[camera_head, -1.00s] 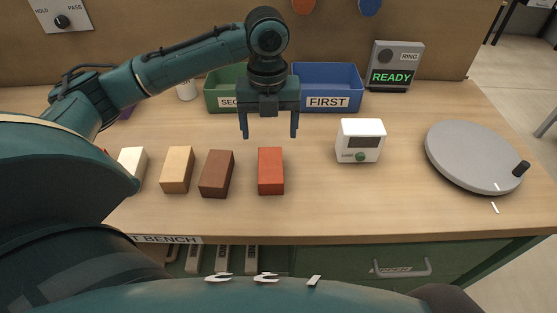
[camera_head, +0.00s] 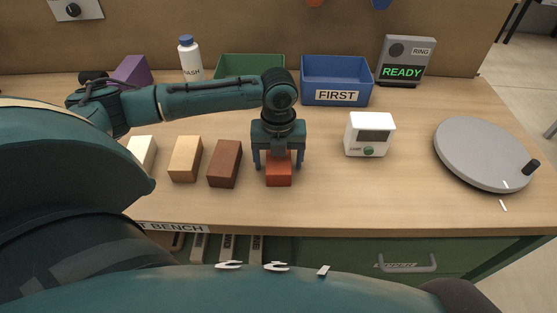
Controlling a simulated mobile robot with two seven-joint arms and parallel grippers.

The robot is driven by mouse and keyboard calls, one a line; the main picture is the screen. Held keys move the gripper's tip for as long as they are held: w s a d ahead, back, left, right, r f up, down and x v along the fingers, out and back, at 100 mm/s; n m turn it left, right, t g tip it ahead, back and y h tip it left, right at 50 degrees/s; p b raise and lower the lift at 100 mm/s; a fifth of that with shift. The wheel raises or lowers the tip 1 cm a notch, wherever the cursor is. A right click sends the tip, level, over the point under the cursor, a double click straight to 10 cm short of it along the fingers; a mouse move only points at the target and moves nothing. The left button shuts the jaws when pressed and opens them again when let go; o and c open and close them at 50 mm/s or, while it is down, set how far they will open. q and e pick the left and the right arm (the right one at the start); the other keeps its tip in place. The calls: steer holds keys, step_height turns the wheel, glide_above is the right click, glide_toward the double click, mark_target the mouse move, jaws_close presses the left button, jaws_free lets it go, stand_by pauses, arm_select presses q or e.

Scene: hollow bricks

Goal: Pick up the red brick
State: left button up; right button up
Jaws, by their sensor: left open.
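The red brick (camera_head: 279,176) lies on the bench, the rightmost in a row of bricks. My left gripper (camera_head: 279,166) is low over it, with its open fingers one on each side of the brick's far part. The gripper hides the brick's far end. I cannot tell whether the fingers touch it. My right gripper is not in view.
A dark brown brick (camera_head: 225,164), a tan brick (camera_head: 185,159) and a cream brick (camera_head: 142,153) stand left of it. A white device (camera_head: 369,134) and a grey turntable (camera_head: 482,153) are right. The blue bin (camera_head: 336,82) and green bin (camera_head: 250,66) are behind.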

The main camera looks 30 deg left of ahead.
arm_select(q)
steer(key=shift+c, duration=0.3)
steer(key=shift+r, duration=0.1)
steer(key=c, duration=1.4)
